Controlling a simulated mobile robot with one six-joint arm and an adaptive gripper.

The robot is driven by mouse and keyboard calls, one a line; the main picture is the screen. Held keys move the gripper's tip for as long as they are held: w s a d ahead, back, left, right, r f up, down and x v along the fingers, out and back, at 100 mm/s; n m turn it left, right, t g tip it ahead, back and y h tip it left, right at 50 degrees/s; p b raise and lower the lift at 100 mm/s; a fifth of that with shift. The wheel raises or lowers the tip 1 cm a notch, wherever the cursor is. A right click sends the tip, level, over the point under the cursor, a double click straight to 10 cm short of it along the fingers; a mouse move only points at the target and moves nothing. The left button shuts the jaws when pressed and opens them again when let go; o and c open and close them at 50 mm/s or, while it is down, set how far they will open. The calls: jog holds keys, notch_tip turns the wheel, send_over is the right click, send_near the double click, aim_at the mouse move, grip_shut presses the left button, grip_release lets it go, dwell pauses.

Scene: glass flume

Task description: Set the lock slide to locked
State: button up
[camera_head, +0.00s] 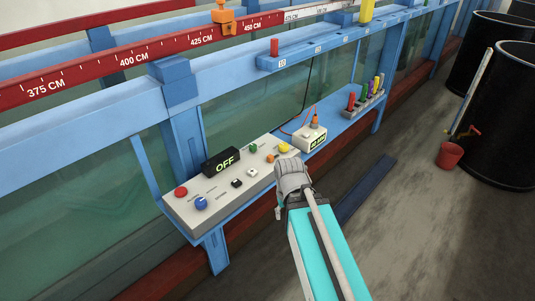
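A grey control panel (222,212) sits on the blue shelf of the flume, with a black display reading OFF (221,162). On it are a red button (181,191), a blue knob (200,203), a black switch (237,183), a white switch (252,173), and green, orange and yellow controls. I cannot tell which part, if any, is the lock slide. No locked marking is readable. My gripper (291,166) is at the panel's right end, near the orange control (270,158). It is seen from behind, so its fingertips and any contact are unclear.
A white meter box (310,138) with an orange cable stands right of the panel. A rack (365,101) holds coloured items farther right. An orange carriage (223,16) sits on the red rail.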

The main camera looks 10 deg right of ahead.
jog(key=shift+o, duration=0.8)
jog(key=shift+w+r, duration=0.1)
jog(key=shift+w, duration=0.05)
notch_tip(320, 180, up, 13)
jog(key=m+p, duration=1.1)
jog(key=p, duration=0.2)
send_over(270, 156)
jog(key=shift+w+d+f, duration=0.1)
jog(key=shift+f, duration=0.1)
jog(key=shift+f, duration=0.1)
notch_tip(270, 156, down, 14)
jog(key=b, duration=1.4)
jog(key=shift+r, duration=0.2)
grip_shut()
